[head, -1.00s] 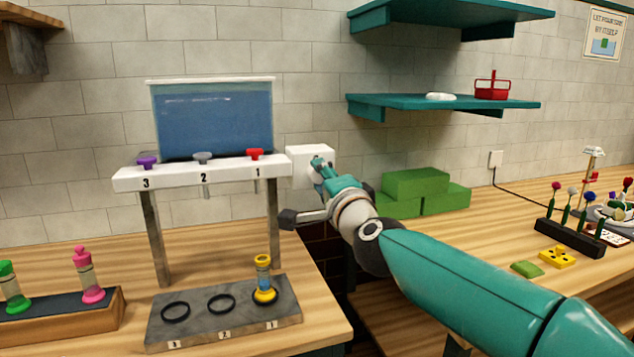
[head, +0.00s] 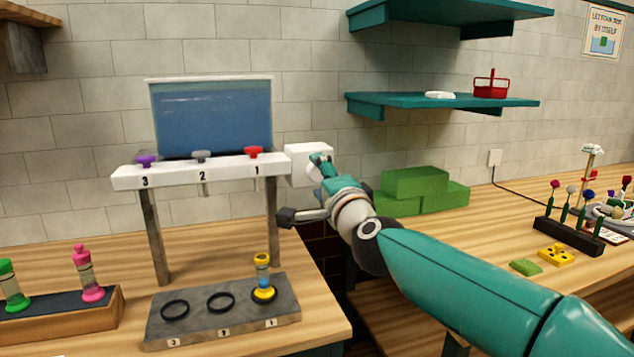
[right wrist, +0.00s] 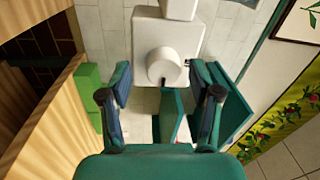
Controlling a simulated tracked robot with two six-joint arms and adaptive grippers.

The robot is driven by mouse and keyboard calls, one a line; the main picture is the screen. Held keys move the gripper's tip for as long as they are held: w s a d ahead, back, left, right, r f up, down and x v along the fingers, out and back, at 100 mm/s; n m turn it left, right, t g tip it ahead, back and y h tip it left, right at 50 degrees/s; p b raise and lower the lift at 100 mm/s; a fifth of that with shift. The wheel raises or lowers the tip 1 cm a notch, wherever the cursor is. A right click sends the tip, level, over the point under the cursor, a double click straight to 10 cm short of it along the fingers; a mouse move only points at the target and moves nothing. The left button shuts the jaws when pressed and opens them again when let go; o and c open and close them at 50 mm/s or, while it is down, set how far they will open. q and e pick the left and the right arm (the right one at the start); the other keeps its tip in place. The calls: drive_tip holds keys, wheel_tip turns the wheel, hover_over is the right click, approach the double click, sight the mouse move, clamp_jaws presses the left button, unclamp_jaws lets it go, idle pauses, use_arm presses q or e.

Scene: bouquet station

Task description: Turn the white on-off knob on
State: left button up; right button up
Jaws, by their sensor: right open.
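My right gripper (head: 320,161) is in front of the box. In the right wrist view its open fingers (right wrist: 162,78) stand on either side of the knob, with a gap to each; I cannot tell whether they reach around it in depth. My left gripper is not in view.
The tank stand (head: 215,173) with purple, grey and red valves is left of the gripper. A yellow-blue vial (head: 263,274) stands on the grey base below. Green blocks (head: 415,184) lie behind my arm. Teal shelves (head: 400,101) are above right.

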drive_tip(key=shift+s, duration=0.1)
drive_tip(key=v, duration=1.1)
drive_tip(key=shift+s+f, duration=0.2)
drive_tip(key=shift+s, duration=0.15)
drive_tip(key=shift+d, duration=0.15)
